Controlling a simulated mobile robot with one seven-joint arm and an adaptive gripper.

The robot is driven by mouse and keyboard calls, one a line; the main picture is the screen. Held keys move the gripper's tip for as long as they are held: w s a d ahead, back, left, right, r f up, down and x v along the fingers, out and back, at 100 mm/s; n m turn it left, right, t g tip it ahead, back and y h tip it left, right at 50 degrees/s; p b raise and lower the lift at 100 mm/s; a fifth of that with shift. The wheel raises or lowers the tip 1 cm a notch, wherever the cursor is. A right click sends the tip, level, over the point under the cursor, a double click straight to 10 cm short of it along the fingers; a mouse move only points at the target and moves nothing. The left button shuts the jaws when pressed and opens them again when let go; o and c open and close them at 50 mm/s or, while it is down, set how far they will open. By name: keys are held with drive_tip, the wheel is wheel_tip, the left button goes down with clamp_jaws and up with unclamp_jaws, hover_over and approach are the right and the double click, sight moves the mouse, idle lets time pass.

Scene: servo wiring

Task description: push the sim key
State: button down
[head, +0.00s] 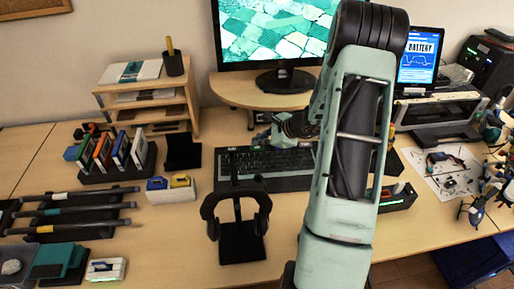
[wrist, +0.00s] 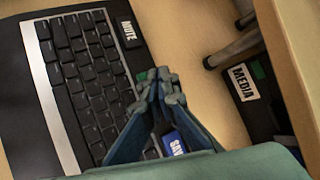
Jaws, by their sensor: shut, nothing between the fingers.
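The black keyboard (head: 272,161) lies on the desk in front of the monitor, and it also shows in the wrist view (wrist: 85,75). My gripper (wrist: 160,82) is shut and empty, with its fingertips over the keyboard's edge. In the head view my gripper (head: 262,142) is by the keyboard's back edge, partly behind my arm. A small green patch (wrist: 143,75) shows right beside the fingertips, mostly hidden. I cannot read a "sim" label anywhere. A key marked MUTE (wrist: 128,31) and a blue piece marked "SAV" (wrist: 174,143), partly covered by a finger, sit along the same edge. Contact cannot be told.
A dark box marked MEDIA (wrist: 243,82) stands beyond bare desk, near the monitor stand (head: 265,90). A headphone stand (head: 240,240) with headphones is in front of the keyboard. A tablet (head: 418,58) stands behind my arm on the right.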

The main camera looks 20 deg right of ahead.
sight(259, 148)
drive_tip(key=shift+f, duration=0.1)
drive_tip(key=shift+f+b, duration=0.35)
drive_tip(key=shift+b, duration=0.35)
drive_tip(key=shift+f+b, duration=0.35)
drive_tip(key=shift+b, duration=0.15)
idle(0.4)
drive_tip(key=shift+r, duration=0.1)
drive_tip(key=shift+r+p, duration=0.4)
drive_tip(key=shift+r, duration=0.3)
drive_tip(key=shift+r+p, duration=1.55)
drive_tip(key=shift+r, duration=1)
